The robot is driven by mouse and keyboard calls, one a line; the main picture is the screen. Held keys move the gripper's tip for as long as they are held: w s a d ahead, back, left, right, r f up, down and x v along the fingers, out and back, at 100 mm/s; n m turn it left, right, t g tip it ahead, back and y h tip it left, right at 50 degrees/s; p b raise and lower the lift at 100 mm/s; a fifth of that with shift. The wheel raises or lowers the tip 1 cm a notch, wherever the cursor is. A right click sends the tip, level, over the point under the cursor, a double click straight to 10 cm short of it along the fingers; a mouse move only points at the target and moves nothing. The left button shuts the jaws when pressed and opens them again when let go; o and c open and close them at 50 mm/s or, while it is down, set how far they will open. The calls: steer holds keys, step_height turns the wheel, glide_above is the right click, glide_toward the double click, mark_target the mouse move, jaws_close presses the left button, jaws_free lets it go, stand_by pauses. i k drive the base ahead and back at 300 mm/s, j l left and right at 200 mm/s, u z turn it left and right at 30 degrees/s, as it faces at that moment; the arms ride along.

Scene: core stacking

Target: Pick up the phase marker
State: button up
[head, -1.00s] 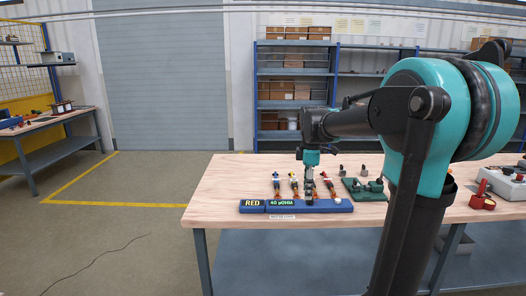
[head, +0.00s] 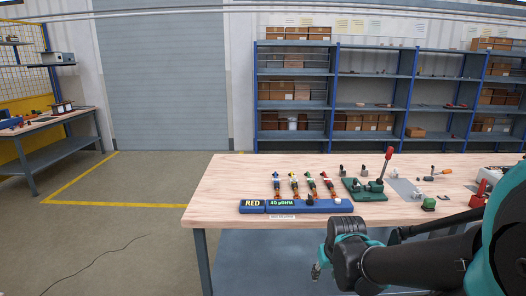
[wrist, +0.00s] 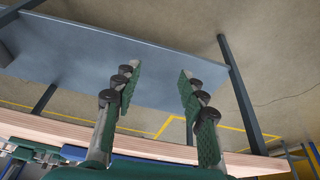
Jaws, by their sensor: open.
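I cannot tell which piece is the phase marker. Several small upright coloured pieces stand in a row on the wooden table in the head view: a blue one (head: 276,184), a yellow one (head: 294,184), a green one (head: 311,184) and a red one (head: 328,185). My gripper (head: 318,271) is low in front of the table's front edge, apart from these pieces. In the wrist view my gripper (wrist: 160,90) has its green-padded fingers spread with nothing between them.
A blue display bar (head: 323,206) reading "RED" and "40 µOHM" lies along the front of the wooden table (head: 230,180). A green fixture (head: 362,191) with a red-handled lever stands right of the pieces. The grey lower shelf (wrist: 130,55) is beyond my fingers.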

mark_target(419, 189)
steer(key=z, duration=1.05)
